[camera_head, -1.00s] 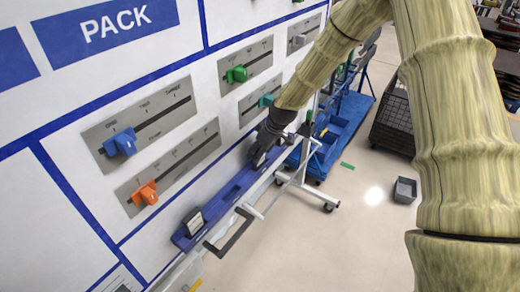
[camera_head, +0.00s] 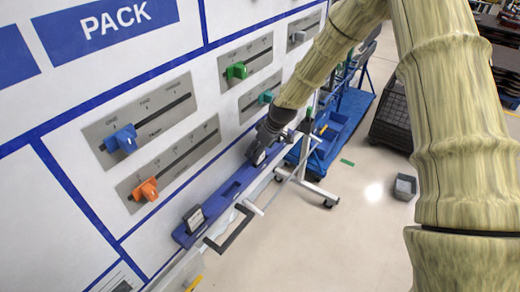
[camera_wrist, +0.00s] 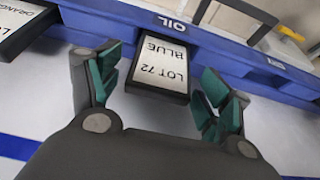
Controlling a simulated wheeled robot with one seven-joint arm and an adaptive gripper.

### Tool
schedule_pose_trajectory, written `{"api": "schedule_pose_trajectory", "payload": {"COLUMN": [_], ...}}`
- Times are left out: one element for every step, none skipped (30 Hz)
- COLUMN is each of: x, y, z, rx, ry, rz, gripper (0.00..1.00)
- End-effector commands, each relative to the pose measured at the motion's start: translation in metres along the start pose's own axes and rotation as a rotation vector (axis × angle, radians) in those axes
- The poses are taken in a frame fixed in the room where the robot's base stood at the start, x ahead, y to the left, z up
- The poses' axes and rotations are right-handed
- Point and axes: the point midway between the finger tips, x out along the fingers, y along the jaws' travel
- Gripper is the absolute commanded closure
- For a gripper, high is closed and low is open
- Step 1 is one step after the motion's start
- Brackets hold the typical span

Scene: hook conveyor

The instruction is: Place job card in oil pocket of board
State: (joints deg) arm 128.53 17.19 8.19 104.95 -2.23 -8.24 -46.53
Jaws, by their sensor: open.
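In the wrist view a job card (camera_wrist: 160,68) with a dark frame, printed "LOT 72 BLUE", stands in the blue tray at the pocket labelled OIL (camera_wrist: 172,23). My gripper (camera_wrist: 160,98) is open, with one teal-padded finger on each side of the card. A gap shows between each finger and the card. In the head view my gripper (camera_head: 258,155) is at the blue tray (camera_head: 232,190) along the board's lower edge, and hides most of this card.
A second dark-framed card (camera_wrist: 22,25) stands left of the gripper, and a card (camera_head: 194,218) stands at the tray's near end. The board (camera_head: 75,170) carries several sliders. A blue cart (camera_head: 345,115) and a small grey bin (camera_head: 404,187) stand beyond on open floor.

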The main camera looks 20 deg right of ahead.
Motion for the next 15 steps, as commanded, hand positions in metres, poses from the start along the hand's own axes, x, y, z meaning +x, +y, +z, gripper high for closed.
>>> {"api": "schedule_pose_trajectory", "payload": {"x": [-0.003, -0.004, -0.004, -0.006, -0.009, -0.012, -0.015, -0.018, -0.023, -0.026, -0.029, -0.034, -0.038, -0.041, -0.046], "y": [0.0, 0.0, 0.0, 0.0, 0.0, 0.0, 0.001, 0.001, 0.001, 0.001, 0.0, 0.0, 0.0, 0.0, 0.001], "z": [-0.001, -0.002, -0.001, -0.001, -0.001, -0.001, -0.001, -0.001, -0.001, -0.001, -0.001, -0.001, -0.001, -0.001, -0.001], "rx": [0.0, 0.0, 0.0, 0.0, 0.0, 0.0, 0.0, 0.0, 0.0, -0.001, -0.001, -0.001, -0.001, -0.001, -0.001], "ry": [0.0, 0.0, 0.001, 0.001, 0.001, 0.001, 0.001, 0.001, 0.002, 0.002, 0.002, 0.002, 0.002, 0.002, 0.002], "rz": [0.0, 0.0, 0.001, 0.001, 0.001, 0.001, 0.001, 0.001, 0.001, 0.002, 0.001, 0.001, 0.001, 0.001, 0.001], "gripper": [0.22, 0.22, 0.22, 0.22, 0.22, 0.22, 0.22, 0.22, 0.22, 0.22, 0.22, 0.22, 0.22, 0.22, 0.22]}}
